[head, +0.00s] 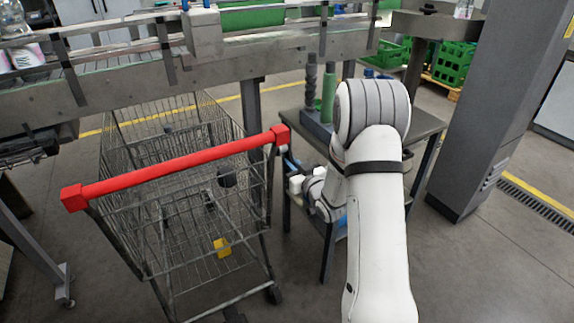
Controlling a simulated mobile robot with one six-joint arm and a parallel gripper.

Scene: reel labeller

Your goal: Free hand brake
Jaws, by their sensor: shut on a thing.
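A wire shopping cart (190,205) stands left of centre, with a red handle bar (180,170) across its near top. A small dark lever (290,160), which looks like the hand brake, hangs below the right end of the bar. My white arm comes up from the bottom right and bends down beside the cart. My gripper (297,184) is low at the cart's right side, just below the lever, and looks shut on it. The fingertips are small and the contact itself is unclear.
A dark side table (425,124) stands close behind my arm, holding a green bottle-like cylinder (328,92) and a dark ribbed post (311,88). A metal conveyor (110,85) spans the back. A grey column (500,100) stands right. Floor at lower right is clear.

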